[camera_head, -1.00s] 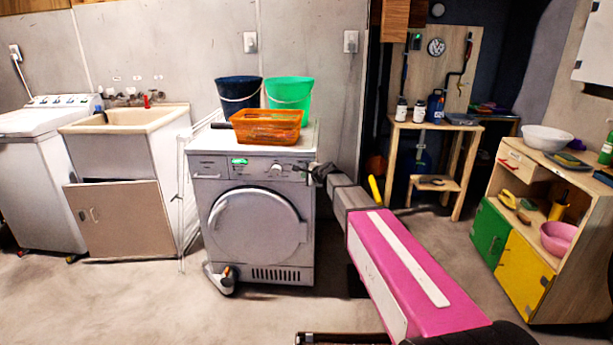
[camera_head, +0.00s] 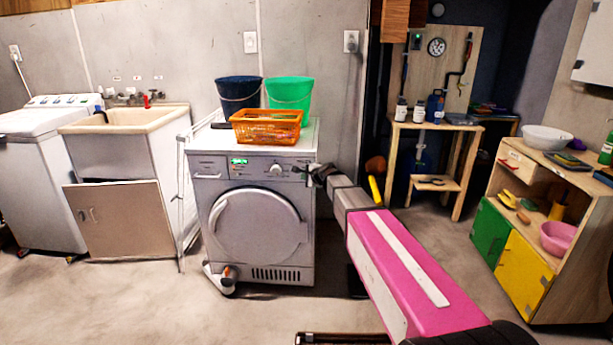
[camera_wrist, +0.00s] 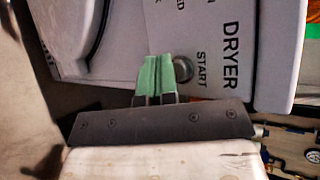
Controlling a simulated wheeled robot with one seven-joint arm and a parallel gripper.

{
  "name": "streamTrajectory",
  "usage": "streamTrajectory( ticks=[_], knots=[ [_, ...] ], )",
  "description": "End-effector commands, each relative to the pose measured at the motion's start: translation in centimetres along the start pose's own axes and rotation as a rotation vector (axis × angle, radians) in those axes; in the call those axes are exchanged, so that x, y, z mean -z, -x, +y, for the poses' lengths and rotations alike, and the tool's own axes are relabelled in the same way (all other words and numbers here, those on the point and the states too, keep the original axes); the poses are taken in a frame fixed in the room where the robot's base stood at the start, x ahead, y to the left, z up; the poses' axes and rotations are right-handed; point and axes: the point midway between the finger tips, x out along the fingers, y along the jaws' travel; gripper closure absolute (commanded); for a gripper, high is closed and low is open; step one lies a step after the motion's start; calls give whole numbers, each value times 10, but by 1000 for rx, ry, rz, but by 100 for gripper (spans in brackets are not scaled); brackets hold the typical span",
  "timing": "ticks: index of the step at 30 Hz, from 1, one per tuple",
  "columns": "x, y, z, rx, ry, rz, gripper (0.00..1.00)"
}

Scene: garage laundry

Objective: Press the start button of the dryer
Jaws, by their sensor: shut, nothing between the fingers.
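The dryer (camera_head: 255,262) stands against the wall, a grey front-loader with a round door and a lit green display on its top panel. In the wrist view its panel shows the words DRYER and START, and the round start button (camera_wrist: 183,69) sits beside the word START. My gripper (camera_wrist: 155,62) is shut and empty, with green fingertips at the panel. The tips are just left of the button and overlap its edge in the picture; I cannot tell whether they touch it. In the head view my gripper (camera_head: 305,171) is small, at the right end of the panel.
An orange basket (camera_head: 267,126), a dark blue bucket (camera_head: 238,95) and a green bucket (camera_head: 289,95) stand on the dryer. A white rack (camera_head: 181,205) is at its left. A wooden cabinet (camera_head: 560,210) is at the right. The floor in front is mostly clear.

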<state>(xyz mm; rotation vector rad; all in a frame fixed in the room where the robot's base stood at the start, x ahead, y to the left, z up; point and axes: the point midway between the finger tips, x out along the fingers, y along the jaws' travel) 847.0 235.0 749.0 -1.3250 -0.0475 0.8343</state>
Motion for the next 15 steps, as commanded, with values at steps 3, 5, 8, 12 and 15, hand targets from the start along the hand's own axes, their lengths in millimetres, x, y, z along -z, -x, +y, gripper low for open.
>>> streamTrajectory(
  ticks=[3,5,8,12,15],
  knots=[
    [-1,2,1,0,0,0,100],
    [-1,1,1,0,0,0,100],
    [-1,1,1,0,0,0,100],
    [-2,2,2,0,0,0,100],
    [-4,6,5,0,0,0,100]
  ],
)
